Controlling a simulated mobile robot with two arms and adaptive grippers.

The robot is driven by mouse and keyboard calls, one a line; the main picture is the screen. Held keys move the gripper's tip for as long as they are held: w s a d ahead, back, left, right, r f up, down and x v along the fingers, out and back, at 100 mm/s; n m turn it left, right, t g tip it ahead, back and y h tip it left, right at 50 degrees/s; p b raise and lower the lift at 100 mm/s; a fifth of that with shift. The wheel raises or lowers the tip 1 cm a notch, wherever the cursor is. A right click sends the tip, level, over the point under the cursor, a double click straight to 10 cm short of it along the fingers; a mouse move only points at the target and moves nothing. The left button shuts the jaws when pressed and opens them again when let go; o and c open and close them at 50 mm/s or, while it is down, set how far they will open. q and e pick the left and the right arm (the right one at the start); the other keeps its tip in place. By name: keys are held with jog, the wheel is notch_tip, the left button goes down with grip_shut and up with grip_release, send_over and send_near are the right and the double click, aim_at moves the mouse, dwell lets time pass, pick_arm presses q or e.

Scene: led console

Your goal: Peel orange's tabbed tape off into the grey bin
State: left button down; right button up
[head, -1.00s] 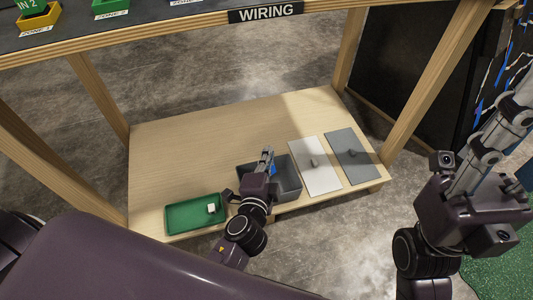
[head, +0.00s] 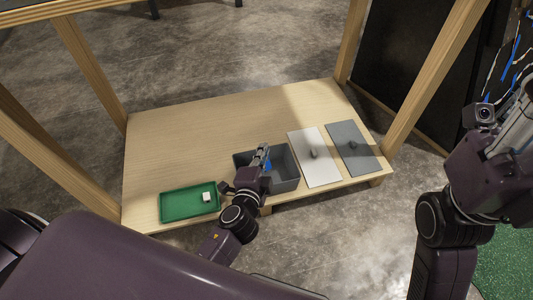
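The grey bin (head: 286,180) is an open dark grey box on the low wooden shelf. My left gripper (head: 262,153) is at the bin, over its left half, and hides part of the inside. A small blue piece (head: 268,165) shows right beside its fingers. I cannot tell whether the fingers hold it or it lies in the bin behind them. My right gripper (head: 520,97) is at the right edge, partly cut off, away from the shelf, and its fingertips are unclear. No orange thing and no tabbed tape can be made out.
A green tray (head: 176,207) with a white cube (head: 207,197) sits left of the bin. A white panel (head: 322,172) and a grey panel (head: 362,158), each with a knob, lie to its right. The shelf (head: 190,135) is clear behind; wooden posts stand at its corners.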

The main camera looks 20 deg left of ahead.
pick_arm(q)
jog(key=shift+f, duration=0.3)
jog(key=c, duration=2.1)
grip_release()
jog(key=v, duration=1.2)
